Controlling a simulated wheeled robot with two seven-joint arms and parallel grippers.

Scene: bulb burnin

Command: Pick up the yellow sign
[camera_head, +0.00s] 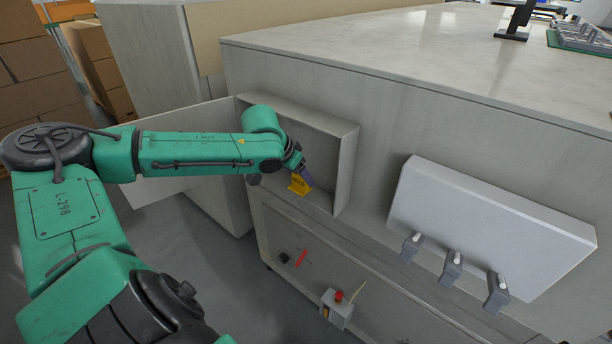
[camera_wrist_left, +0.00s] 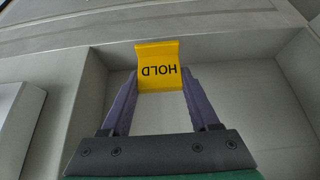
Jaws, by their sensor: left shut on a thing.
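The yellow sign (camera_head: 299,184) is inside the open cabinet compartment in the head view, near its front edge. In the left wrist view the yellow sign (camera_wrist_left: 160,66) reads "HOLD", upside down in the picture. My left gripper (camera_head: 306,178) reaches into the compartment. In the wrist view the purple fingers of the left gripper (camera_wrist_left: 160,86) are on either side of the sign's lower part and shut on it. I cannot tell whether the sign touches the compartment floor. My right gripper does not show.
The compartment (camera_head: 345,172) has walls close around the gripper. Its open door (camera_head: 165,150) stands to the left, behind my arm. A white tilted panel (camera_head: 490,222) with grey clips is at right. A small box with a red button (camera_head: 338,306) is below.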

